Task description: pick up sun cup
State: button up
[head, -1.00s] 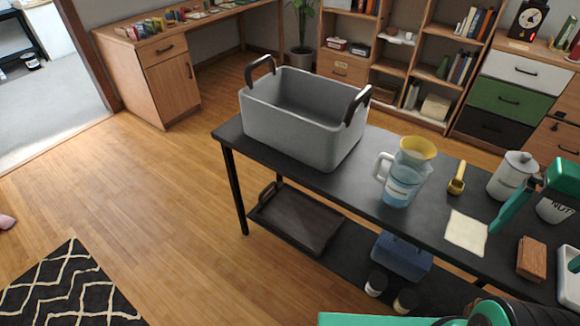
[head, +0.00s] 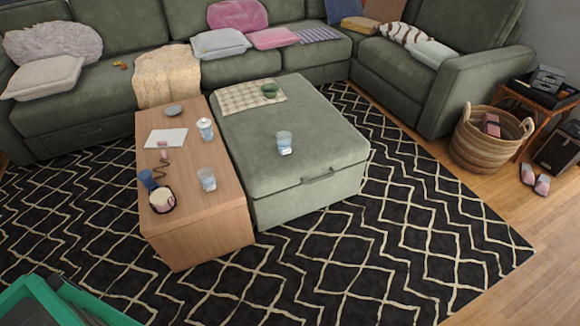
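Several cups are in the head view, and I cannot make out a sun on any of them. A clear cup with a bluish tint (head: 285,142) stands upright on the green ottoman. A similar clear cup (head: 207,179) stands on the wooden coffee table. A blue cup (head: 147,179) and a white-and-pink mug (head: 162,200) on a dark base are at the table's near left. A white lidded container (head: 205,129) stands farther back. My gripper is not in view; only a teal part of me shows at the bottom left.
The wooden table (head: 210,226) and green ottoman (head: 275,188) stand side by side on a black patterned rug (head: 385,255). A green sectional (head: 100,100) runs behind. A wicker basket (head: 487,150) and slippers (head: 534,179) are at the right. Front right floor is clear.

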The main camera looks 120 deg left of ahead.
aim_at(205, 176)
jog(key=u, duration=4.1)
jog(key=i, duration=0.55)
jog(key=u, duration=0.1)
jog(key=k, duration=0.55)
jog(key=u, duration=0.1)
